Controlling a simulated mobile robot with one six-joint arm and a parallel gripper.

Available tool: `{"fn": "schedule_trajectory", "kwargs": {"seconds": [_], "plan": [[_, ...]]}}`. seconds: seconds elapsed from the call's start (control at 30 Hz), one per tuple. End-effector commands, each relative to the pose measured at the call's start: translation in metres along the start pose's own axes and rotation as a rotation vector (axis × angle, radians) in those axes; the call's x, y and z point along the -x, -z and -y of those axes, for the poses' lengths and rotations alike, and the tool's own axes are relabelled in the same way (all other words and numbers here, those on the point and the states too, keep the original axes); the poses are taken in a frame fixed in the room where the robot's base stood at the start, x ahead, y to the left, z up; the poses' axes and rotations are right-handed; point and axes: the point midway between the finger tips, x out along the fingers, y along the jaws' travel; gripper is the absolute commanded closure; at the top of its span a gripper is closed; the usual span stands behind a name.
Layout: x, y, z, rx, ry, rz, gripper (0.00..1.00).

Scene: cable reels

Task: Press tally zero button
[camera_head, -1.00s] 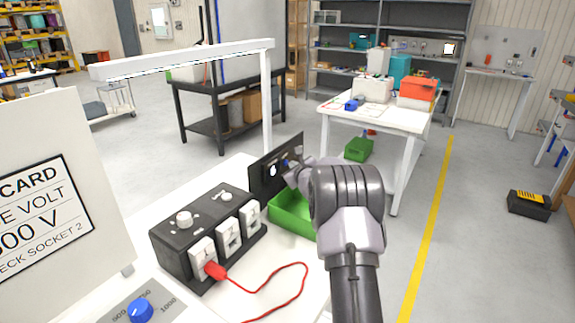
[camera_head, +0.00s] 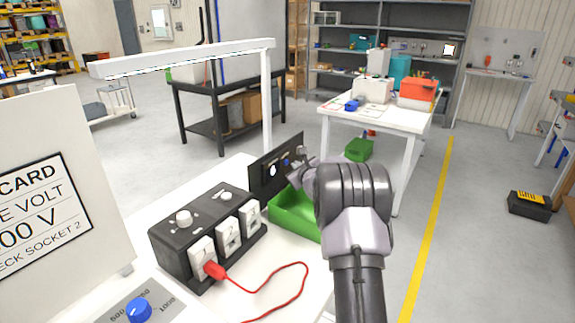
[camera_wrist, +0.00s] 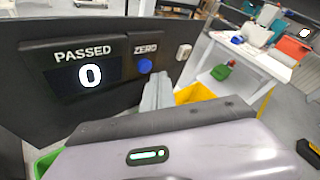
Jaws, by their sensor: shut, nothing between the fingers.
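The tally unit (camera_head: 262,184) is a black upright panel at the back of the white bench. In the wrist view its display (camera_wrist: 90,76) reads PASSED 0. The blue zero button (camera_wrist: 145,66) sits under the label ZERO, to the right of the display. My gripper (camera_wrist: 158,84) is shut and empty, its fingertips close beside the button, just below and right of it in the picture. I cannot tell whether they touch it. In the head view my gripper (camera_head: 299,170) is at the panel's right end, and my wrist hides part of that area.
A green tray (camera_head: 292,222) lies in front of the panel. A black socket box (camera_head: 205,232) with a red plug and lead (camera_head: 285,302) stands nearer. A white card board (camera_head: 45,200) stands at left. A yellow bin (camera_wrist: 194,94) shows beyond my fingers in the wrist view.

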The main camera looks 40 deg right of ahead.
Motion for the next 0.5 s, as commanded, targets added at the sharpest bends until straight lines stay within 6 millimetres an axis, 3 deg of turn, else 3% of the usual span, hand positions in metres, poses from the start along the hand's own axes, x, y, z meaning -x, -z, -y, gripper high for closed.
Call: {"fn": "schedule_trajectory", "kwargs": {"seconds": [0.17,0.5], "plan": [[0.002,0.001,0.001,0.000,0.001,0.000,1.00],[0.025,0.019,0.018,-0.001,0.001,-0.001,1.00]]}}
